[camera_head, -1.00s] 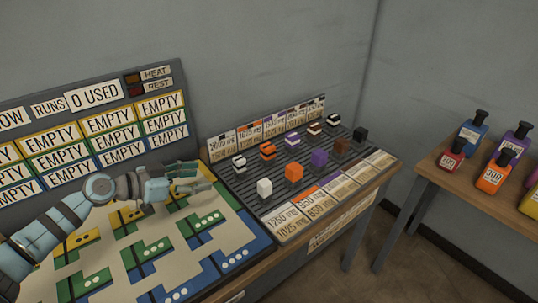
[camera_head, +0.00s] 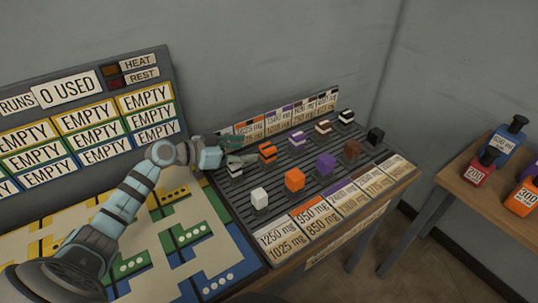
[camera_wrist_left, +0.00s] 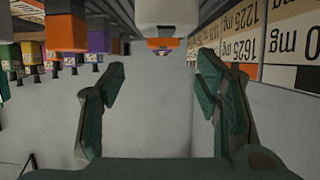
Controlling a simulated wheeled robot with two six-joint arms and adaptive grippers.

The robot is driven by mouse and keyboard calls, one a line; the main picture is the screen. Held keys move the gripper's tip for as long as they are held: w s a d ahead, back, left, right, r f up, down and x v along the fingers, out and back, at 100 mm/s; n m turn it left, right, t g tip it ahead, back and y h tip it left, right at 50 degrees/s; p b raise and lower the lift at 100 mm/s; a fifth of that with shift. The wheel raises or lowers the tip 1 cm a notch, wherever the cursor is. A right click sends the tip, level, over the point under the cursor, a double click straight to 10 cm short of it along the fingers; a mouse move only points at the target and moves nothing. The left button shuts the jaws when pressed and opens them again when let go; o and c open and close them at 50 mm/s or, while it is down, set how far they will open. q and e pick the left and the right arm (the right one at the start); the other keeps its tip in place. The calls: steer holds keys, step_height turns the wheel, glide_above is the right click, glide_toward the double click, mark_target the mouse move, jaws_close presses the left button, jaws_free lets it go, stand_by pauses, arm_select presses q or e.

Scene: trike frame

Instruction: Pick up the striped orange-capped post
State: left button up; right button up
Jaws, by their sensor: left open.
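The orange post with a black stripe (camera_head: 267,153) stands in the back row of the ridged dark rack, second from the left. My left gripper (camera_head: 240,150) is open and empty, just left of it, at the white-and-black striped post (camera_head: 235,170), which it partly covers. In the left wrist view the picture is upside down. The open fingers (camera_wrist_left: 160,95) frame a white post (camera_wrist_left: 163,12), with an orange edge (camera_wrist_left: 165,42) showing behind it. Most of that orange piece is hidden. I cannot see my right gripper.
Plain white (camera_head: 259,198), orange (camera_head: 295,180) and purple (camera_head: 326,163) posts stand in the front row. Striped posts continue to the right in the back row. A label board (camera_head: 280,118) stands behind the rack. Bottles stand on the right table (camera_head: 480,205).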

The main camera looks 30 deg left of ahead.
mark_target(262, 149)
arm_select(q)
steer(key=x, duration=0.7)
steer(key=shift+w+f, duration=0.25)
steer(key=shift+f, duration=0.3)
steer(key=shift+c, duration=0.5)
steer(key=shift+a, duration=0.1)
jaws_close()
